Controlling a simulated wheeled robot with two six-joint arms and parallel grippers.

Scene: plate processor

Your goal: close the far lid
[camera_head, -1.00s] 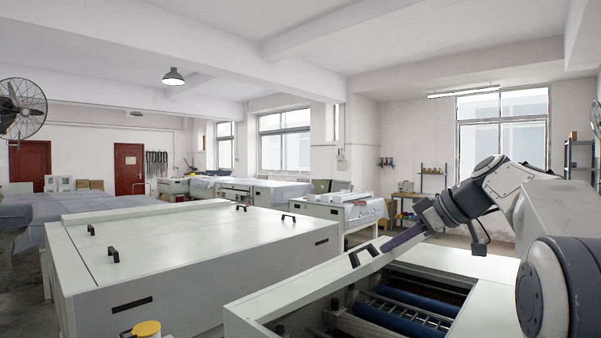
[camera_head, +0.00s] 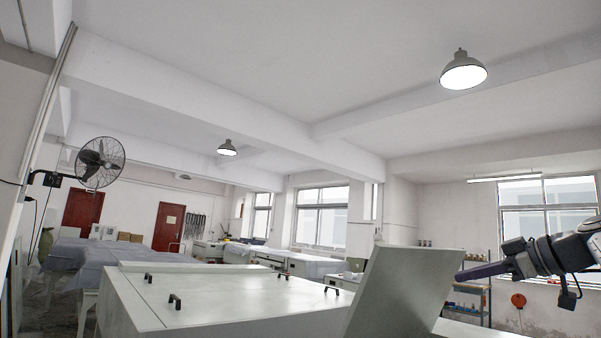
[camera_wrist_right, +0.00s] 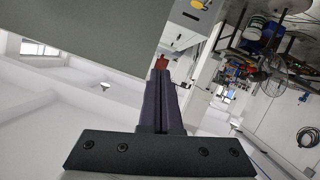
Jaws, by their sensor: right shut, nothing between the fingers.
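A grey-white lid panel (camera_head: 403,292) stands raised and tilted at the lower middle of the head view. It also shows as a flat grey panel (camera_wrist_right: 80,30) at the upper left of the right wrist view. I cannot tell for sure whether this is the far lid. My right gripper (camera_head: 462,274) comes in from the right, with its dark purple fingers pointing left beside the lid's right edge. In the right wrist view its fingers (camera_wrist_right: 160,88) are together and empty. I cannot tell whether they touch the lid. My left gripper is out of view.
A wide white machine (camera_head: 230,303) with black handles (camera_head: 175,300) on its flat top stands left of the lid. A shelf (camera_head: 470,300) stands by the back wall behind my right gripper. Cloth-covered tables (camera_head: 110,254) lie at the far left. The air above the machine is clear.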

